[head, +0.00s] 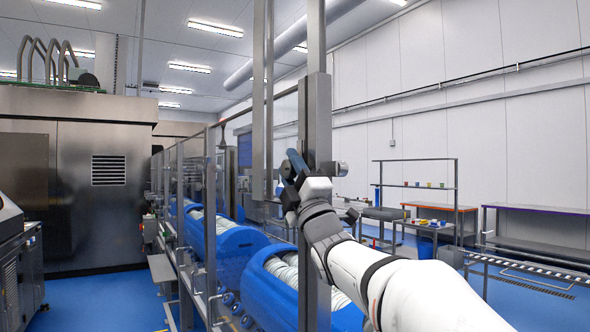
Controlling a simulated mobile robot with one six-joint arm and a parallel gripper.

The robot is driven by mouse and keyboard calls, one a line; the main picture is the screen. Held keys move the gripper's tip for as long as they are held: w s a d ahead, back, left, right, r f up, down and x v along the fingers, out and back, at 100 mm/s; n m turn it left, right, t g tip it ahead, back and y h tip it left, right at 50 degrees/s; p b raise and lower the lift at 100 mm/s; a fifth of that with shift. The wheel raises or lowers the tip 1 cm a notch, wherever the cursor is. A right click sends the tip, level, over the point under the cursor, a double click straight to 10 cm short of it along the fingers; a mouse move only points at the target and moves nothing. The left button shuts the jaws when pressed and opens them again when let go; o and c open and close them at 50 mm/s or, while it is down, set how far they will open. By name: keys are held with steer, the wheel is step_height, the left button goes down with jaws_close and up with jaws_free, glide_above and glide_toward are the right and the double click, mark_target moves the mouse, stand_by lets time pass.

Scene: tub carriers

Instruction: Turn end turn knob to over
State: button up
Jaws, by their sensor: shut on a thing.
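My gripper (290,168) is at the end of my white arm, which reaches in from the lower right. The gripper is close against the grey metal post (318,110) and the narrow grey upright panel (263,110) beside it. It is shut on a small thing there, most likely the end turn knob. The knob is hidden behind the gripper and the wrist, so its shape and the way it points cannot be seen.
Blue tubs (272,280) filled with white rolls stand in a row behind glass guards on the left. A steel machine housing (80,190) is farther left. Workbenches (530,240) stand at the right. Blue floor (85,300) is open at the lower left.

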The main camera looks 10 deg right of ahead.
steer(key=g+p, duration=0.2)
steer(key=shift+r+h+p, duration=0.25)
steer(key=shift+h+p, duration=0.05)
steer(key=shift+h, duration=0.1)
steer(key=g+p, duration=0.2)
steer(key=shift+r+h+p, duration=0.1)
steer(key=shift+h+p, duration=0.2)
steer(key=shift+p, duration=0.05)
steer(key=g+h+p, duration=0.1)
steer(key=g+p, duration=0.2)
steer(key=p, duration=0.7)
steer(key=shift+a+r+g+p, duration=0.1)
steer(key=shift+r+g+p, duration=0.05)
steer(key=shift+g+p, duration=0.25)
steer(key=g+h+p, duration=0.1)
steer(key=g+p, duration=0.1)
steer(key=p, duration=0.2)
steer(key=shift+f, duration=0.2)
steer(key=shift+f+g+h+p, duration=0.15)
steer(key=shift+g+h+p, duration=0.15)
steer(key=shift+g+p, duration=0.7)
steer(key=shift+g+h, duration=0.8)
steer(key=shift+g, duration=1.7)
